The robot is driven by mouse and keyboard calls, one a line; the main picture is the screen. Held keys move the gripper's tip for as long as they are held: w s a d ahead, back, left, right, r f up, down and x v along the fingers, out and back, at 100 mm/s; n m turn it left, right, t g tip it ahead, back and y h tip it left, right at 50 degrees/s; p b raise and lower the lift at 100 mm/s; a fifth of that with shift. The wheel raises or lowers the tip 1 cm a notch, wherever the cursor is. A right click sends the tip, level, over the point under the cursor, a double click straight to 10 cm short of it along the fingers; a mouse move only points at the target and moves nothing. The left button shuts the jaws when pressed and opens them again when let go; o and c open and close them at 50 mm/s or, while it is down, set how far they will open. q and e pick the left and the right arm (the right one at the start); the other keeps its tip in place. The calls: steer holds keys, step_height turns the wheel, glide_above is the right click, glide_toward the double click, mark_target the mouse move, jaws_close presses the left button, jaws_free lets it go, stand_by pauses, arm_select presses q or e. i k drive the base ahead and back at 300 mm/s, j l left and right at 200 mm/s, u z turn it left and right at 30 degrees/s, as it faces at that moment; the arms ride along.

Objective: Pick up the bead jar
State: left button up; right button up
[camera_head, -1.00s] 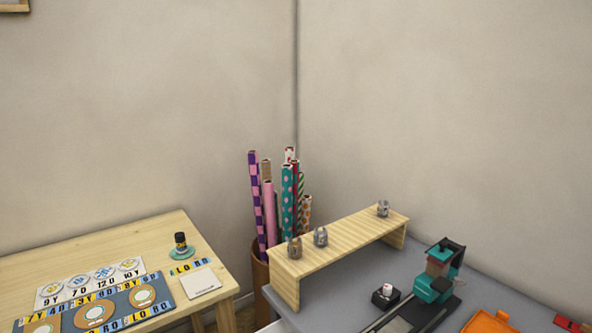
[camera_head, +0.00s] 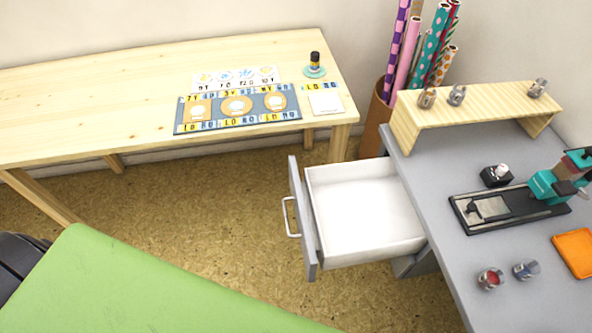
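Several small clear jars are in view, and I cannot tell which one is the bead jar. Two stand on the grey desk at the lower right: a jar with red contents (camera_head: 490,279) and a jar with bluish contents (camera_head: 526,270). Three more stand on the wooden riser: a jar with brownish contents (camera_head: 427,98), a greyish jar (camera_head: 457,95) beside it, and another jar (camera_head: 537,88) at the right end. Neither of my grippers is in view.
An empty white drawer (camera_head: 361,213) stands open from the grey desk (camera_head: 464,285). A teal-and-black press (camera_head: 546,187) and an orange tray (camera_head: 575,252) are on the desk. A wooden table (camera_head: 90,110) and a green surface (camera_head: 130,285) are at left.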

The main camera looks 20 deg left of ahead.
mark_target(493, 278)
steer(key=j+u, duration=0.1)
steer(key=u, duration=0.4)
steer(key=z, duration=1.8)
